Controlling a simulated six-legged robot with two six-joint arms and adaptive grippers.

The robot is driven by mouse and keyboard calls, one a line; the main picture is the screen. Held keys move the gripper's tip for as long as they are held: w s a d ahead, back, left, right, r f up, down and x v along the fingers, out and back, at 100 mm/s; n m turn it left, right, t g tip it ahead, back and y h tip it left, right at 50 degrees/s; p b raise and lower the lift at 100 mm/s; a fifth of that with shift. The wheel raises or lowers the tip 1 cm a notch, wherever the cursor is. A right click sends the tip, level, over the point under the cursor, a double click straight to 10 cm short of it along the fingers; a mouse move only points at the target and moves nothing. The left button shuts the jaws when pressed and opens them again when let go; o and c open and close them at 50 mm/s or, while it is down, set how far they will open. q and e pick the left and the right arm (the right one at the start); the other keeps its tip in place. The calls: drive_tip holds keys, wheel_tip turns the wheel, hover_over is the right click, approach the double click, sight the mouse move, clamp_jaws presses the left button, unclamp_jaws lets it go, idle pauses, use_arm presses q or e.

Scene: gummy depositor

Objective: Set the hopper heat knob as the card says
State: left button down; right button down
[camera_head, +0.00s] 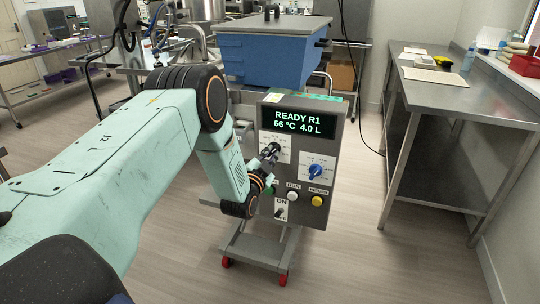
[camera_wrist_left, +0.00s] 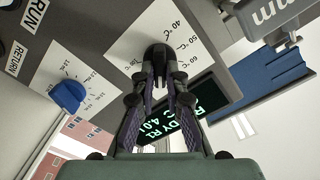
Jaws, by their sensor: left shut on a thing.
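The black heat knob (camera_wrist_left: 157,55) sits on a white dial plate (camera_wrist_left: 199,35) marked in °C, with 40 °C readable. My left gripper (camera_wrist_left: 158,74) is shut on this knob, one finger on each side. In the head view my left gripper (camera_head: 267,157) is at the dial on the left of the grey control panel (camera_head: 317,218) and partly covers it. The panel's display (camera_head: 298,122) reads READY R1, 66 °C, 4.0 L. I cannot make out a written card with a setting. My right gripper is not in view.
A blue knob (camera_head: 315,172) on its own dial is right of the heat knob. Below are labelled RUN and RETURN buttons, a yellow one (camera_head: 317,201) among them, and an ON switch (camera_head: 280,212). The blue hopper (camera_head: 262,61) is above. A steel table (camera_head: 470,98) stands right.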

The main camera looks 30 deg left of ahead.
use_arm(q)
drive_tip(key=c, duration=1.4)
unclamp_jaws()
drive_tip(key=shift+w, duration=0.1)
drive_tip(key=v, duration=1.2)
